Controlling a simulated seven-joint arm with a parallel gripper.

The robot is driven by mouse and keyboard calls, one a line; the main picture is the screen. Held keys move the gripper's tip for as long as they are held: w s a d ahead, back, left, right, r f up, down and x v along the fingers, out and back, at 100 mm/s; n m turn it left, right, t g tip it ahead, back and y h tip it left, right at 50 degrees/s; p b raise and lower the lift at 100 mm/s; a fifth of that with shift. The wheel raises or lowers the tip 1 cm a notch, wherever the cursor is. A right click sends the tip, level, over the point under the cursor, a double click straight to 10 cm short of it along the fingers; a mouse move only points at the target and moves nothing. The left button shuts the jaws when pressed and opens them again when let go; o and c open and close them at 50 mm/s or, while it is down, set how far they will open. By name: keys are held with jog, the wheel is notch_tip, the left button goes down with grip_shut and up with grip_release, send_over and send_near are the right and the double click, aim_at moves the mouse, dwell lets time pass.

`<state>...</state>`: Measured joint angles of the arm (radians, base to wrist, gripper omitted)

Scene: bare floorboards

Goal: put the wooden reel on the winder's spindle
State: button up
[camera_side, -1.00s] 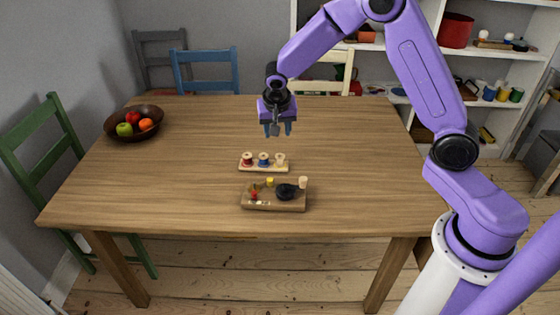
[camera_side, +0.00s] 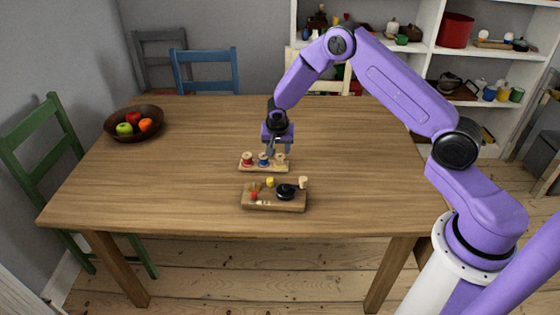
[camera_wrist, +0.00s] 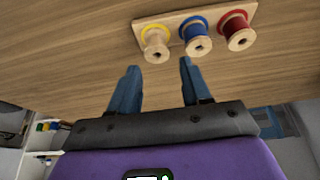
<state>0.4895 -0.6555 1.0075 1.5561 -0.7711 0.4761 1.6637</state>
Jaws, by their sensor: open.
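The plain wooden reel (camera_side: 280,160) stands at the right end of a pale reel rack (camera_side: 264,169). In the wrist view the same bare reel (camera_wrist: 156,47) is at the left, with a yellow ring at its base. My gripper (camera_side: 278,151) is open and empty, pointing down close over the reel's end of the rack. In the wrist view the fingertips (camera_wrist: 160,67) lie on either side of the reel's near end; I cannot tell the height gap. The winder (camera_side: 273,205) is a wooden board in front of the rack, with a black disc (camera_side: 286,191) and small knobs. Its spindle is too small to make out.
A blue-wound reel (camera_wrist: 195,37) and a red-wound reel (camera_wrist: 237,34) stand beside the plain one on the rack. A fruit bowl (camera_side: 118,135) sits at the table's far left. The table (camera_side: 180,180) is otherwise clear.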

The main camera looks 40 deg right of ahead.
aim_at(280, 157)
jog(key=shift+s+x, duration=0.1)
jog(key=shift+x, duration=1.45)
jog(key=shift+s+x, duration=0.15)
jog(key=shift+x, duration=1.4)
jog(key=c, duration=0.8)
